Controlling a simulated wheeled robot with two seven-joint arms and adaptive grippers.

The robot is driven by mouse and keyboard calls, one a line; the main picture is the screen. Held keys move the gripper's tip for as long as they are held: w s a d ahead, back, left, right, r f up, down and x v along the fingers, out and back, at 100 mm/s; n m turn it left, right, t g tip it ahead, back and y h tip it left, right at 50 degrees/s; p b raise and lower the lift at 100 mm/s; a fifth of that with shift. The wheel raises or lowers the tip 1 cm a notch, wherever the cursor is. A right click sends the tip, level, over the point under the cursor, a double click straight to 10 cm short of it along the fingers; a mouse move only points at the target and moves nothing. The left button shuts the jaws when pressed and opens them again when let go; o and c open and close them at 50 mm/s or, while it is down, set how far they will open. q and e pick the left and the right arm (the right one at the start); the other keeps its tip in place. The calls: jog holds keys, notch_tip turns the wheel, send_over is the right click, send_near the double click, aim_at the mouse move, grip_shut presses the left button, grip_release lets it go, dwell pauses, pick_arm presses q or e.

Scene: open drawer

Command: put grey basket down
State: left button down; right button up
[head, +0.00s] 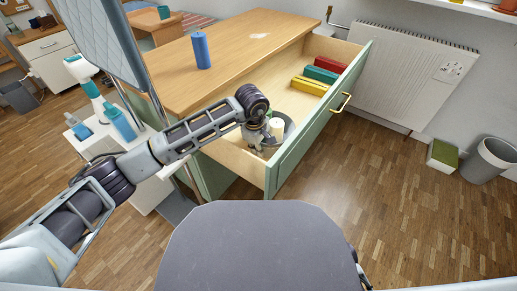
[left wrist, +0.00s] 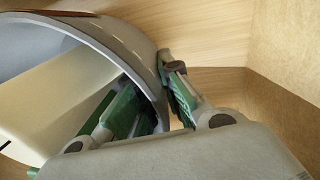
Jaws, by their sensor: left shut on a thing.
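The grey basket (head: 290,127) is inside the near end of the open drawer (head: 287,160), with a cream cylindrical thing (head: 277,126) in it. My left gripper (head: 266,137) reaches down into the drawer at the basket's left side. In the left wrist view, my left gripper (left wrist: 157,98) is shut on the wall of the grey basket (left wrist: 146,56), with one green-padded finger inside and one outside. The cream thing (left wrist: 45,95) also shows inside the basket there. I cannot tell whether the basket's bottom touches the drawer floor. My right gripper is out of view.
Green, red and yellow blocks (head: 318,76) lie at the drawer's far end. A blue cylinder (head: 201,50) stands on the wooden top (head: 235,50). Pale wooden drawer walls (left wrist: 285,100) are close to my left gripper. A white radiator (head: 400,75) stands behind the drawer.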

pick_arm(q)
jog(key=c, duration=1.6)
grip_release()
notch_tip(320, 180, up, 8)
jog(key=p, duration=0.2)
jog(key=shift+s+a+f+p, duration=0.25)
jog(key=shift+s+a+p, duration=0.05)
jog(key=shift+s+p, duration=0.15)
